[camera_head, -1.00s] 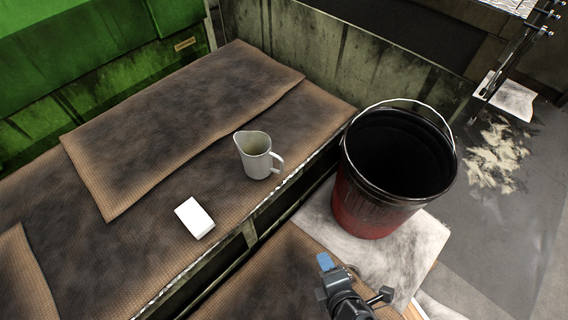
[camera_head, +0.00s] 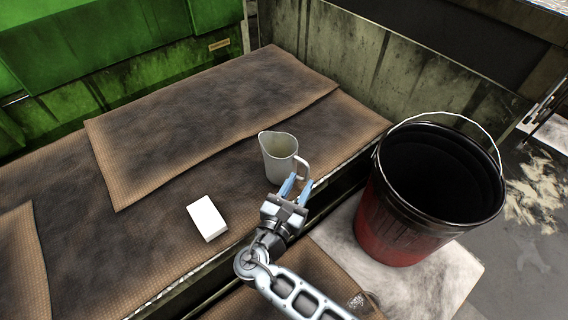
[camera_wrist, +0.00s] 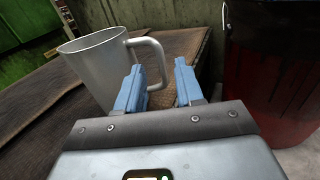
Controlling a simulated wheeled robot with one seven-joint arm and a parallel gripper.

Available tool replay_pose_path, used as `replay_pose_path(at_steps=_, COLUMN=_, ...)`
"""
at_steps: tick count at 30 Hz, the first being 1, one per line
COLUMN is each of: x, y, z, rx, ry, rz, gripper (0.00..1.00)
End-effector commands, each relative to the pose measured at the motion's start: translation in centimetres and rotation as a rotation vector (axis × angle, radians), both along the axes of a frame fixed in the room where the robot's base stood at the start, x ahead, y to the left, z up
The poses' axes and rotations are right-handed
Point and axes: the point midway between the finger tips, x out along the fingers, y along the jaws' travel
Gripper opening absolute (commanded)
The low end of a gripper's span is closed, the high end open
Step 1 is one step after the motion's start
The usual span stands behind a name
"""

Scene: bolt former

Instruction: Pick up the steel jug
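The steel jug (camera_head: 277,158) stands upright on the brown matting, near the bench's front edge. Its handle points right, towards the bucket. My gripper (camera_head: 296,186) is open at the handle side of the jug, with blue fingertips. In the wrist view the jug (camera_wrist: 97,68) is at the left, with its handle reaching towards my gripper (camera_wrist: 160,84). The left finger overlaps the lower handle in that view; the right finger is to the right of the handle. I cannot tell whether either finger touches it. Nothing is held.
A white block (camera_head: 207,219) lies on the matting left of my gripper. A large black and red bucket (camera_head: 395,225) with a wire handle stands close on the right. A metal wall (camera_head: 330,75) and green machine (camera_head: 105,35) stand behind.

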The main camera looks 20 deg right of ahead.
Motion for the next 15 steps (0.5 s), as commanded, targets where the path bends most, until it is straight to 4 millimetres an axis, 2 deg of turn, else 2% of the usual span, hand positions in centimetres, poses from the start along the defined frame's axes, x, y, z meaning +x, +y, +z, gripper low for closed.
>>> replay_pose_path(at_steps=9, x=2.8, y=-3.1, z=-0.1, rx=0.002, ry=-0.001, rz=-0.001, gripper=0.37)
replay_pose_path(at_steps=15, x=3.6, y=-3.9, z=-0.1, rx=0.002, ry=0.001, rz=0.001, gripper=0.37)
